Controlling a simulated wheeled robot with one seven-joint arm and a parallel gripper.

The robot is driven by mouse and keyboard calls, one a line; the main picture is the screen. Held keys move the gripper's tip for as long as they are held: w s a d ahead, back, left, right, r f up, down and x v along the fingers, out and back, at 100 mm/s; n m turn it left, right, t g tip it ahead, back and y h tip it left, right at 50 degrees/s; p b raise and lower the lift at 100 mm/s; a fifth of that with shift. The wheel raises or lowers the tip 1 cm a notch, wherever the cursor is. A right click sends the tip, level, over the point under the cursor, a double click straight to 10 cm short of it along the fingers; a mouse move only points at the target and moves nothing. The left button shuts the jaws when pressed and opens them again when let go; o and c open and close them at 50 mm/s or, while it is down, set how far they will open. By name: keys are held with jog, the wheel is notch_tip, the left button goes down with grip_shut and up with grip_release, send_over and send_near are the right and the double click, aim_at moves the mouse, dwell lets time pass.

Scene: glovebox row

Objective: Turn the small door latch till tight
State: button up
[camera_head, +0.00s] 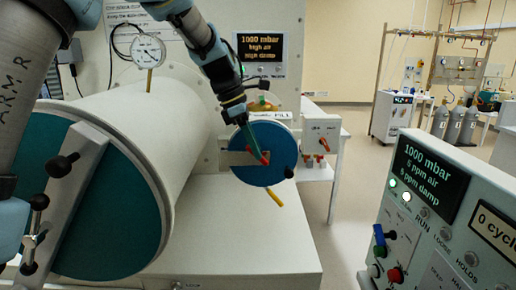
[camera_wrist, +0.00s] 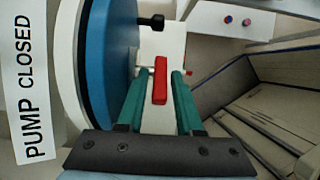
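The small door (camera_head: 262,172) is a blue round disc on the front of the small white chamber, and it looks shut. Its latch is a red bar near the middle of the disc; the wrist view shows the bar (camera_wrist: 160,80) lengthwise in front of a white plate. My gripper (camera_head: 258,147) reaches down to the door from above. In the wrist view its two green fingers (camera_wrist: 158,92) stand on either side of the red bar, with a gap showing on both sides. It is open, and I cannot tell how deep the bar sits between the fingertips.
A black knob (camera_wrist: 152,22) sticks out at the blue door's edge. A yellow handle (camera_head: 275,197) hangs below the door. The large teal door (camera_head: 110,215) is at left, and a control panel (camera_head: 440,215) at right. Floor (camera_head: 345,215) is clear between.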

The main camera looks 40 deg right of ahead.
jog(key=shift+x, duration=1.05)
grip_shut()
